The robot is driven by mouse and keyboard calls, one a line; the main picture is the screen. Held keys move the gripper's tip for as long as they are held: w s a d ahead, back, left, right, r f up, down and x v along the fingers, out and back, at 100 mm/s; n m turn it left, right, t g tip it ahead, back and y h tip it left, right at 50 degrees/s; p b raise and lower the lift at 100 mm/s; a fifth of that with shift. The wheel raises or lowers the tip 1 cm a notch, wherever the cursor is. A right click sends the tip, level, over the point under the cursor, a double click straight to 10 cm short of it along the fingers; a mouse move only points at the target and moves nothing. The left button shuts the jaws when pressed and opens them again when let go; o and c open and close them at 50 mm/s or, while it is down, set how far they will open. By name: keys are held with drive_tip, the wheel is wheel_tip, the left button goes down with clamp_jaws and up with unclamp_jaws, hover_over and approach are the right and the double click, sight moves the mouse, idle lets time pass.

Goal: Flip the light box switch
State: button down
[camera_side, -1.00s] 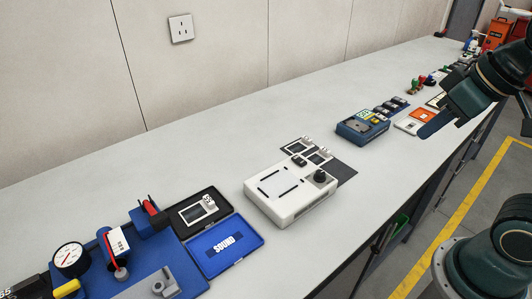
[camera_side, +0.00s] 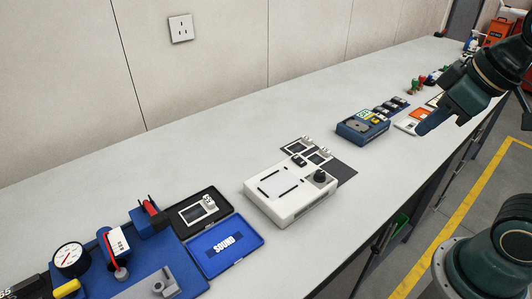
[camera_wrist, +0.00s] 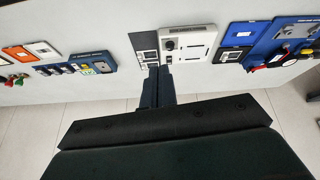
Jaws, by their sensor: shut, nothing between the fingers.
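The white light box (camera_side: 292,201) sits flat on the bench in the middle of the side view. Its top has a pale rectangular panel, black slots, a dark round knob (camera_side: 320,175) and a small black part (camera_side: 298,160) at the back corner; I cannot tell which is the switch. The box also shows at the upper middle of the wrist view (camera_wrist: 187,52). My gripper (camera_side: 422,132) is shut and empty, to the right of the box and apart from it in the side view. In the wrist view its fingers (camera_wrist: 158,70) point up toward the box's left end.
A dark mat with small film frames (camera_side: 321,157) lies beside the box. A blue tester (camera_side: 362,128) stands to the right. A blue case marked SOUND (camera_side: 226,243) and a gauge (camera_side: 70,258) are at the left. Bare bench (camera_side: 200,150) lies behind the box.

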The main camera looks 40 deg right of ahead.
drive_tip(key=w+n+g, duration=0.2)
drive_tip(key=w+n, duration=0.6)
drive_tip(key=w, duration=0.4)
drive_tip(key=n+g, duration=0.2)
drive_tip(key=n, duration=0.6)
hover_over(296, 157)
drive_tip(key=s, duration=0.2)
wheel_tip(296, 157, down, 7)
drive_tip(key=shift+s+r, duration=0.15)
drive_tip(key=f, duration=0.4)
drive_tip(key=w+f, duration=0.1)
drive_tip(key=f, duration=0.4)
drive_tip(key=w+f, duration=0.1)
drive_tip(key=f, duration=0.4)
drive_tip(key=shift+f, duration=0.15)
